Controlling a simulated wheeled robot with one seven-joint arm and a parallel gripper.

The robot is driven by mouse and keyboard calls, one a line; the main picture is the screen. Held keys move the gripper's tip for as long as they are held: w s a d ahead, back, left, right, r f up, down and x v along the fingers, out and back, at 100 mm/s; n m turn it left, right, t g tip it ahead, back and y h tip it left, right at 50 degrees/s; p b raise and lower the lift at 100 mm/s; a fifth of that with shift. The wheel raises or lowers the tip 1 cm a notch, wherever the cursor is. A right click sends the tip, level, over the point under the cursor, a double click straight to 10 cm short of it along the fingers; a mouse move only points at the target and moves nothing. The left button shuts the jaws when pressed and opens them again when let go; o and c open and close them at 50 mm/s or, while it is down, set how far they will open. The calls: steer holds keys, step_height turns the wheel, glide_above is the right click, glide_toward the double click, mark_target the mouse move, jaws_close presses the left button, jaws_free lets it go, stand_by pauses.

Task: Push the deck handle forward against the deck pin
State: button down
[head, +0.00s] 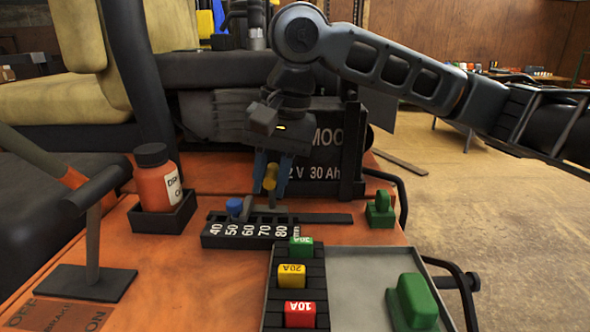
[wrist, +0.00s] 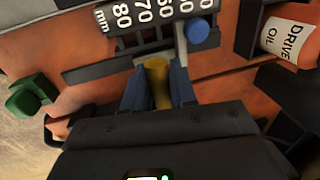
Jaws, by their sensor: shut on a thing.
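The deck handle (head: 270,177) has a yellow cylindrical grip and stands behind the slotted height scale (head: 250,228). My gripper (head: 271,172) comes down from above and is shut on this grip. The wrist view shows the yellow grip (wrist: 158,84) between my two blue fingers (wrist: 157,88). The deck pin (head: 235,206) has a blue round head and sits by the 50 mark, left of the handle. In the wrist view the blue head (wrist: 198,31) is apart from the yellow grip. The handle's lower part is partly hidden, so I cannot tell whether it touches the pin.
A drive oil bottle (head: 157,180) stands in a black holder at left. A black battery (head: 330,150) is close behind my gripper. A green knob (head: 380,203) is at right. A fuse row (head: 293,275) and grey tray (head: 362,265) are in front.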

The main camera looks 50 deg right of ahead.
mark_target(281, 209)
steer(key=shift+w, duration=0.1)
steer(key=c, duration=1)
jaws_free()
steer(key=shift+s+d+r, duration=0.15)
steer(key=shift+s+r, duration=0.05)
steer(key=shift+r, duration=1.1)
steer(key=shift+s+d+r, duration=0.15)
steer(key=shift+s+r, duration=0.05)
steer(key=shift+r, duration=1.05)
steer(key=shift+s+d+r, duration=0.15)
steer(key=shift+s+r, duration=0.05)
steer(key=shift+r, duration=1.1)
